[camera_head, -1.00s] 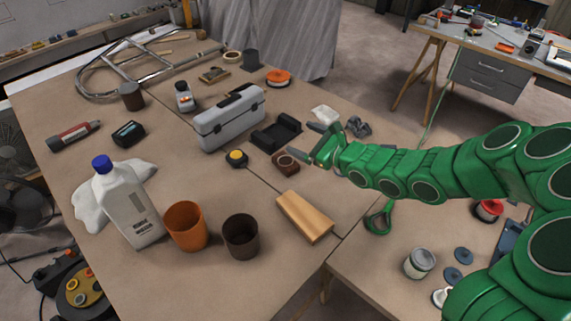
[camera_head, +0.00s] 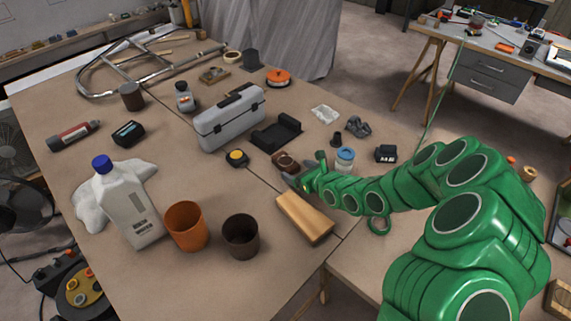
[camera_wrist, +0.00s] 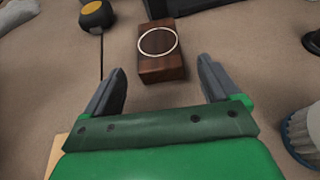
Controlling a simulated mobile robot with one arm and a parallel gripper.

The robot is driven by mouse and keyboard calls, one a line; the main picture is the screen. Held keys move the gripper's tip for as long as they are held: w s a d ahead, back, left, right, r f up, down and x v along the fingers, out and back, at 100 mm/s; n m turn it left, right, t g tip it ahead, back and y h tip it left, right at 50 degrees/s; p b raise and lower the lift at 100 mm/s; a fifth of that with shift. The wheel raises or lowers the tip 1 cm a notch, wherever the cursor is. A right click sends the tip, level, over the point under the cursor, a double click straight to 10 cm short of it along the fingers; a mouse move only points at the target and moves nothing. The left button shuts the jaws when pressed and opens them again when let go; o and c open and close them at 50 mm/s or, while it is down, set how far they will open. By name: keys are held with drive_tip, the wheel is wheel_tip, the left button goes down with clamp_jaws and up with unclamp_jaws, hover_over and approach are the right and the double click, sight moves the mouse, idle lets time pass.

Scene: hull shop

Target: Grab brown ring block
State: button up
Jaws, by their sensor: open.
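The brown ring block (camera_wrist: 160,63) is a dark brown wooden block with a pale ring on its top face. In the wrist view it lies on the table just beyond my fingertips, roughly centred between them. In the head view the block (camera_head: 284,160) is partly hidden by my gripper (camera_head: 300,174). My gripper (camera_wrist: 163,80) is open, with its two grey fingers apart and nothing between them. The fingers do not reach around the block.
A yellow-topped black button (camera_head: 237,157) and a black tray (camera_head: 276,132) lie near the block. A grey toolbox (camera_head: 231,119) stands behind.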

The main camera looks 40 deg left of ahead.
sight(291, 166)
drive_tip(key=shift+r+x, duration=0.1)
drive_tip(key=shift+x, duration=1.15)
drive_tip(key=shift+r+x, duration=0.15)
drive_tip(key=shift+x, duration=1.15)
drive_tip(key=shift+a, duration=0.1)
drive_tip(key=shift+c, duration=0.3)
drive_tip(key=c, duration=1)
drive_tip(key=shift+c, duration=0.2)
drive_tip(key=shift+r, duration=0.1)
drive_tip(key=shift+r, duration=0.5)
wheel_tip(291, 166, up, 2)
drive_tip(key=shift+r, duration=0.1)
drive_tip(key=s+d+r, duration=0.8)
drive_tip(key=d+r, duration=0.1)
drive_tip(key=d, duration=0.2)
drive_tip(key=shift+s+r, duration=0.3)
